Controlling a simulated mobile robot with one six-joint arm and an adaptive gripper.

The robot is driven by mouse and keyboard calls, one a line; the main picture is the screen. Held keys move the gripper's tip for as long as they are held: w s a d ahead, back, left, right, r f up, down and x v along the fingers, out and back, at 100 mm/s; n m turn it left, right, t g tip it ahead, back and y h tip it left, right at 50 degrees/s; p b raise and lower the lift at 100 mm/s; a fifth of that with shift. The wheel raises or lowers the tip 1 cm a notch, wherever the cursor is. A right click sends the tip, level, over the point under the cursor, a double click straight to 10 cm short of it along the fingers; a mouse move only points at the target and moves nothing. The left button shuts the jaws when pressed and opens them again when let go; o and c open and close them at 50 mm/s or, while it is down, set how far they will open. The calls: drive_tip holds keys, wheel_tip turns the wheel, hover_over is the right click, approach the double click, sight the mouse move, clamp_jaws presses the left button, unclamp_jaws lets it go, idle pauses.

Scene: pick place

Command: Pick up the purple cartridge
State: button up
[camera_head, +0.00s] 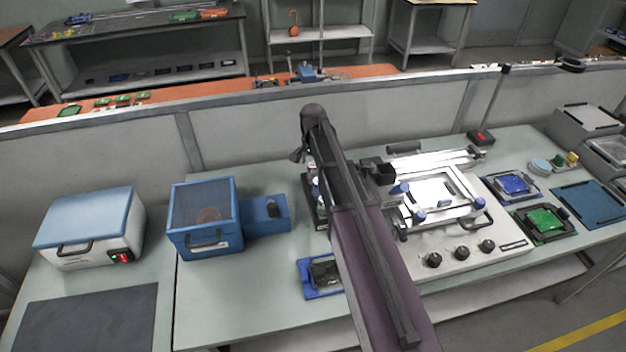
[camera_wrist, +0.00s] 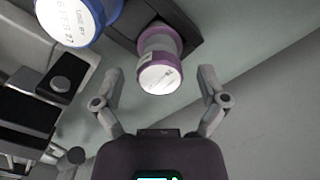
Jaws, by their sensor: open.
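In the wrist view the purple cartridge (camera_wrist: 158,58) has purple bands, a clear middle and a white printed label on its end face. It sits at a dark holder (camera_wrist: 190,22). My gripper (camera_wrist: 160,78) is open, with one finger on each side of the cartridge's near end. A gap shows between each finger and the cartridge, and I see no contact. A blue-rimmed cartridge (camera_wrist: 80,20) with a white label is to its upper left. In the head view my arm hides most of the holder (camera_head: 320,205), and I cannot make out the purple cartridge there.
A blue box machine (camera_head: 205,222) stands left of the holder on the bench. A white machine with knobs (camera_head: 440,215) stands close to its right. A small blue tray (camera_head: 318,277) lies in front. Bare bench (camera_head: 235,305) shows at front left.

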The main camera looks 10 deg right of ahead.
drive_tip(key=shift+f+b, duration=0.9)
drive_tip(key=shift+f, duration=0.3)
clamp_jaws()
